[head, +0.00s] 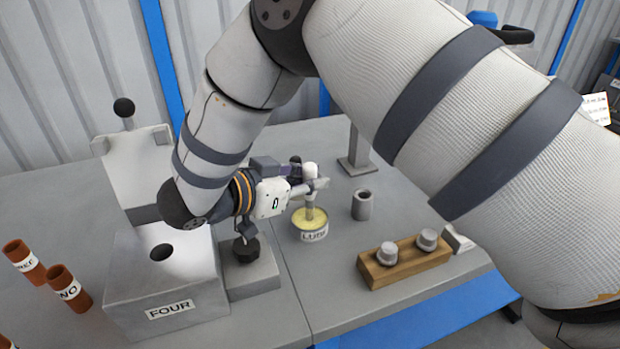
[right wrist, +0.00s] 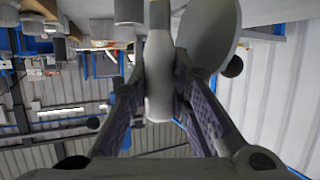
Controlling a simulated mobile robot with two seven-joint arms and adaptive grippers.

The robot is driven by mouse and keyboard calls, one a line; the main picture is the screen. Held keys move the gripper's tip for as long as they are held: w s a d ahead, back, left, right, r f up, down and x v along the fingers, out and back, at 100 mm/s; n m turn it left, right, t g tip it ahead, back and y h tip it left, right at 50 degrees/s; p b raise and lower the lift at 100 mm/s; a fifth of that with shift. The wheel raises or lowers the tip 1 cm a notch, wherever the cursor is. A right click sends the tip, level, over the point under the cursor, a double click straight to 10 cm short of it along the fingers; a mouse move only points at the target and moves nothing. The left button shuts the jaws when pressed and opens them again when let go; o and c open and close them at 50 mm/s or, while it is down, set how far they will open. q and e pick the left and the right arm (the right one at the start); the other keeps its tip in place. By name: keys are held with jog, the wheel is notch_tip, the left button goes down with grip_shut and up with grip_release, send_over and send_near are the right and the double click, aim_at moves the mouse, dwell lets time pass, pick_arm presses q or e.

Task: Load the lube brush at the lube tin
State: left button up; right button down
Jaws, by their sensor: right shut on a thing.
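The lube tin (head: 313,235) stands on the grey table in the head view, round and labelled, with yellow content showing at its top. My right gripper (head: 312,186) is shut on the lube brush (head: 310,172), which has a pale handle and stands about upright over the tin. The brush's lower end meets the yellow in the picture; I cannot tell how deep it sits. In the right wrist view the brush handle (right wrist: 159,80) lies between the two fingers of the right gripper (right wrist: 160,85). My left gripper is not in view.
A grey hollow cylinder (head: 362,204) stands right of the tin. A wooden block (head: 405,265) with two grey pegs is at front right. The box marked FOUR (head: 165,285) is at left, with brown tubes (head: 68,287) beside it. A post (head: 357,155) stands behind.

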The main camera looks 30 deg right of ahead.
jog(key=shift+f, duration=0.2)
notch_tip(320, 180, up, 7)
jog(key=shift+r+p, duration=0.2)
jog(key=shift+p, duration=1.05)
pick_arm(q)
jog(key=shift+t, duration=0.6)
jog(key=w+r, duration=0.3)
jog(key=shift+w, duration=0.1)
pick_arm(e)
jog(key=shift+f, duration=0.1)
